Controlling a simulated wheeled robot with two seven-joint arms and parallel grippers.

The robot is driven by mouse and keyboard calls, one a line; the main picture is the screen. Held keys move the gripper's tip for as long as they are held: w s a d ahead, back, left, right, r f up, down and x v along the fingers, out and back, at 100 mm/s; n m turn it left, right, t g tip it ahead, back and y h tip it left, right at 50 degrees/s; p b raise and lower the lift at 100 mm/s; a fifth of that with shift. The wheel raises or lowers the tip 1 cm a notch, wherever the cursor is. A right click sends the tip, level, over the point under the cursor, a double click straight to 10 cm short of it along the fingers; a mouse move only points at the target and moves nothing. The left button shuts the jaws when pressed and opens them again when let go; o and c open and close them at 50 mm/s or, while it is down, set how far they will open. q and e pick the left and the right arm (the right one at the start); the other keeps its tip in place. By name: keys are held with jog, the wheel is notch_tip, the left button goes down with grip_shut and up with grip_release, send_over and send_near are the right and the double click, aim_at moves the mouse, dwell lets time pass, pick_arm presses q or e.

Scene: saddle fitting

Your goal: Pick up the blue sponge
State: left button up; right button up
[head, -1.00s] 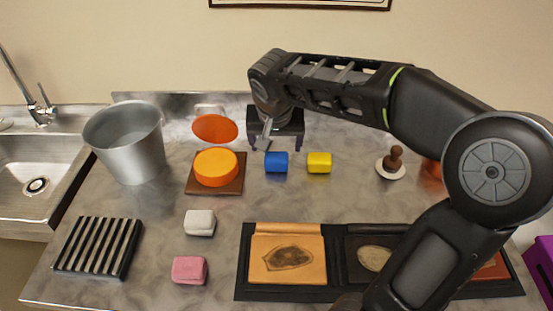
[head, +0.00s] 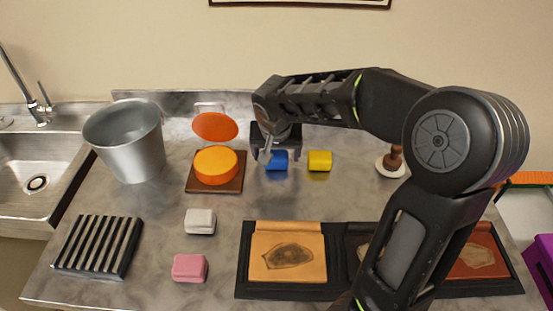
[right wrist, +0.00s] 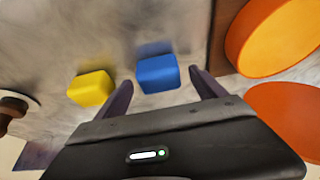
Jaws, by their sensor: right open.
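The blue sponge (head: 279,161) lies on the grey counter between the orange round block and the yellow sponge. My right gripper (head: 276,160) is above and around the sponge from behind, partly covering it in the head view. In the right wrist view the blue sponge (right wrist: 158,73) shows between and beyond the two open fingers (right wrist: 163,92), and they do not grip it. Whether the fingers reach down beside it is hard to tell. My left gripper is not in view.
The yellow sponge (head: 319,161) sits close on the right. The orange round block (head: 216,166) on its brown board (head: 230,187) is close on the left. White (head: 200,221) and pink (head: 190,267) sponges, a ribbed rack (head: 97,246), a metal bucket (head: 126,142) and framed panels (head: 288,252) stand around.

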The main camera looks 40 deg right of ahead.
aim_at(276, 154)
jog(key=shift+w+d+f, duration=0.1)
jog(key=shift+f, duration=0.3)
jog(key=c, duration=1.4)
jog(key=shift+c, duration=0.2)
jog(key=shift+r, duration=0.15)
notch_tip(276, 154, up, 10)
jog(key=shift+f, duration=0.1)
